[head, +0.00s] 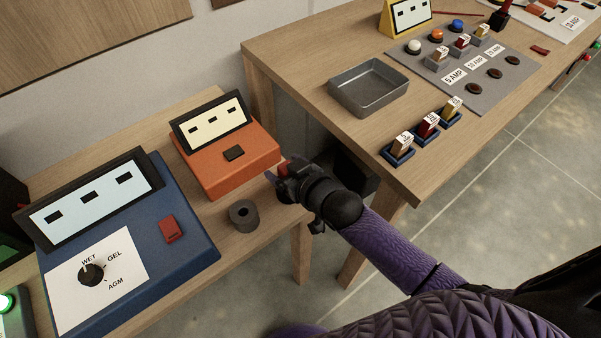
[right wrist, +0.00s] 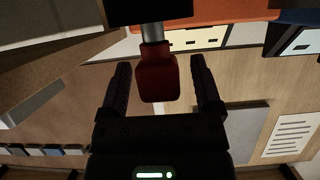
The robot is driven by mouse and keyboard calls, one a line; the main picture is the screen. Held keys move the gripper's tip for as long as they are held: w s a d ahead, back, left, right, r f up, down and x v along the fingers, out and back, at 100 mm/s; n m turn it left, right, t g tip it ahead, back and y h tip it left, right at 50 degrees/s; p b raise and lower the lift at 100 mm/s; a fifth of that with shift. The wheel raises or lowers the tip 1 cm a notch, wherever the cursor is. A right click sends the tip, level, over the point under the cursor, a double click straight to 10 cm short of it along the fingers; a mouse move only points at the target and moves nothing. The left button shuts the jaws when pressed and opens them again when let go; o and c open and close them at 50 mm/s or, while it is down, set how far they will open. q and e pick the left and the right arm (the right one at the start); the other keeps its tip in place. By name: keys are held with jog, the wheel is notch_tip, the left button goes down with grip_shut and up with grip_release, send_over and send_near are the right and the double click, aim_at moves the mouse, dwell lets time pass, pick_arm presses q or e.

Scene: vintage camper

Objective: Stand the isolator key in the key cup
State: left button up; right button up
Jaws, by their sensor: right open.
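The isolator key has a red handle (right wrist: 157,78) and a grey shaft (right wrist: 152,34) that runs up to a black part at the top edge of the right wrist view. My right gripper (right wrist: 162,80) is open, with one finger on each side of the red handle and a visible gap on both sides. In the head view my right gripper (head: 277,173) is beside the right end of the orange box, with a bit of red at its fingertips. The key cup (head: 243,216), a dark grey round cup with a hole, stands upright on the bench left of my gripper. My left gripper is not in view.
The orange box (head: 235,165) and the blue box (head: 130,230) with a dial stand on the low bench. A higher table holds a grey tray (head: 369,88), several fuse blocks (head: 428,127) and a grey board (head: 480,75). Bare bench surrounds the cup.

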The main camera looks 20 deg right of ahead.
jog(key=p+v, duration=0.3)
jog(key=v, duration=0.7)
jog(key=s+d+f+m+g+h, duration=0.1)
jog(key=s+d+f+g+h, duration=0.15)
jog(key=s+f, duration=0.6)
jog(key=s+d+f+g+h, duration=0.1)
jog(key=s+d+f+g, duration=0.25)
jog(key=f, duration=0.95)
jog(key=s+f+g, duration=0.3)
jog(key=s, duration=0.6)
jog(key=s+a+f+g, duration=0.1)
jog(key=s+f+g, duration=0.2)
jog(key=s, duration=0.6)
jog(key=shift+a+f+h, duration=0.25)
jog(key=shift+f+h, duration=0.2)
jog(key=shift+f, duration=0.15)
